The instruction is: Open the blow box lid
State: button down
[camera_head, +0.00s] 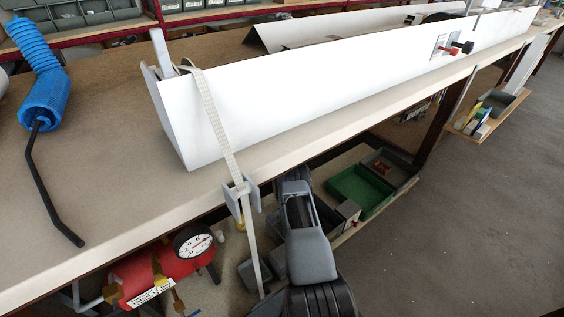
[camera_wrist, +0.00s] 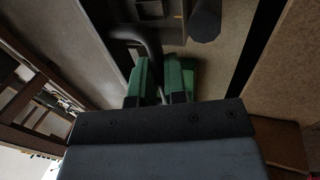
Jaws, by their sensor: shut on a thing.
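In the wrist view my gripper (camera_wrist: 162,82) has its two green fingers close together. It is shut on a thin part at the lower end of a dark curved bar (camera_wrist: 148,40), which looks like a handle. The fingers partly hide the held part. I cannot tell for sure which surface is the blow box lid; a grey flat panel (camera_wrist: 75,40) lies left of the fingers. In the head view my grey arm reaches under the front edge of the workbench (camera_head: 95,170), and the gripper and the held part are hidden there.
A long white profile (camera_head: 290,100) lies on the bench, with a strap (camera_head: 215,125) hanging over the front edge. A red compressor (camera_head: 150,275) stands below at left. A green bin (camera_head: 358,190) sits on a low shelf right of my arm.

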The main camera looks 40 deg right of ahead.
jog(key=shift+s+d, duration=0.1)
jog(key=shift+d, duration=0.2)
jog(key=c, duration=1.3)
grip_release()
jog(key=shift+o, duration=0.7)
jog(key=shift+a, duration=0.25)
